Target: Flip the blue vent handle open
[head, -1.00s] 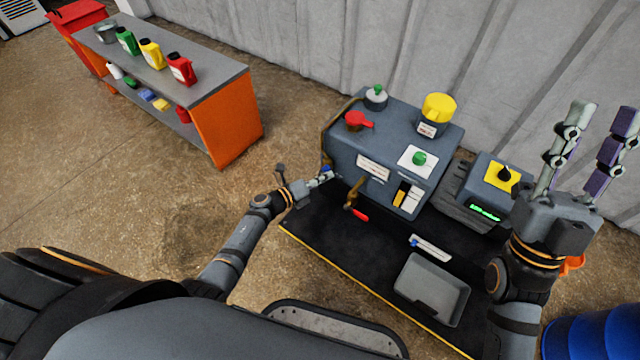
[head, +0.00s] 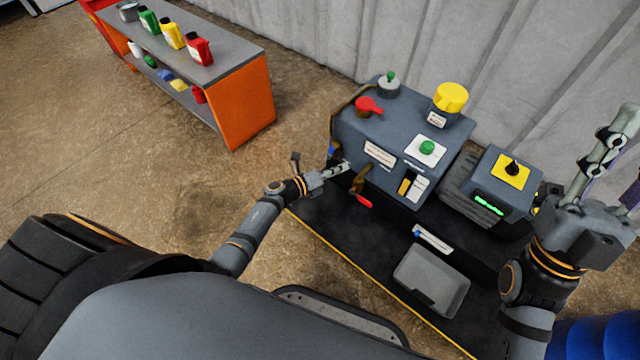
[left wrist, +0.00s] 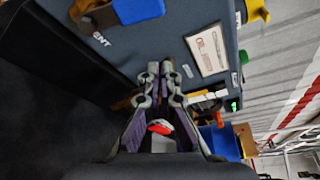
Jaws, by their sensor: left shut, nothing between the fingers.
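The blue vent handle (left wrist: 138,10) shows at the top of the left wrist view, on a brown fitting (left wrist: 98,18) beside lettering ending in "NT" on the furnace's grey wall. In the head view only a small bit of the blue handle (head: 333,149) shows at the left side of the furnace (head: 400,140). My left gripper (head: 347,166) is shut and empty, close to the furnace's front left corner. In the left wrist view its fingertips (left wrist: 160,68) lie below and right of the handle, apart from it. My right gripper (head: 630,140) is raised at the right edge, fingers apart, partly cut off.
A brass fitting with a red lever (head: 363,202) sticks out just right of my left gripper. A grey tray (head: 432,282) and a control box (head: 500,185) stand on the black bench. An orange shelf unit (head: 245,105) stands at the back left, with bare floor between.

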